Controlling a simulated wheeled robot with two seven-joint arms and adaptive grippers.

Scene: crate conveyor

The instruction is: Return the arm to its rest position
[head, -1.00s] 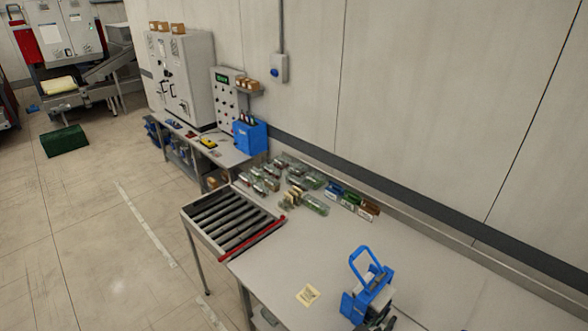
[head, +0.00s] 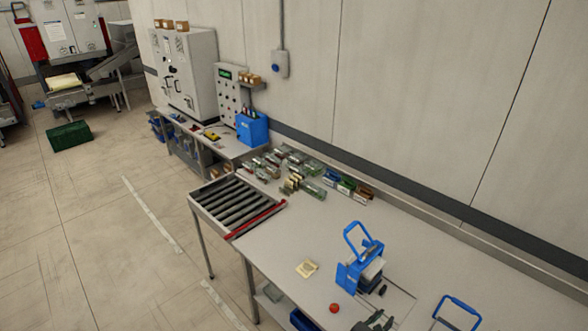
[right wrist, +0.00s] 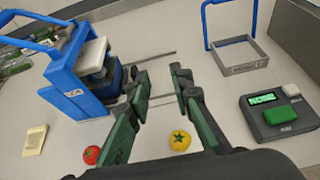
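My right gripper (head: 377,320) shows at the bottom edge of the head view, in front of the blue device with a handle (head: 350,275). In the right wrist view its two dark green fingers (right wrist: 160,82) stand apart with nothing between them, so it is open and empty. They are above the grey table (head: 300,240). A red tomato-like ball (right wrist: 91,155) and a yellow ball with a star mark (right wrist: 180,140) lie below and near the fingers. My left gripper is in neither view.
A blue-handled frame (right wrist: 238,58) and a dark box with a green display (right wrist: 275,115) stand to the right in the wrist view. A pale card (head: 307,268) lies on the table. A roller conveyor (head: 232,202) and several packs (head: 290,165) are farther back.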

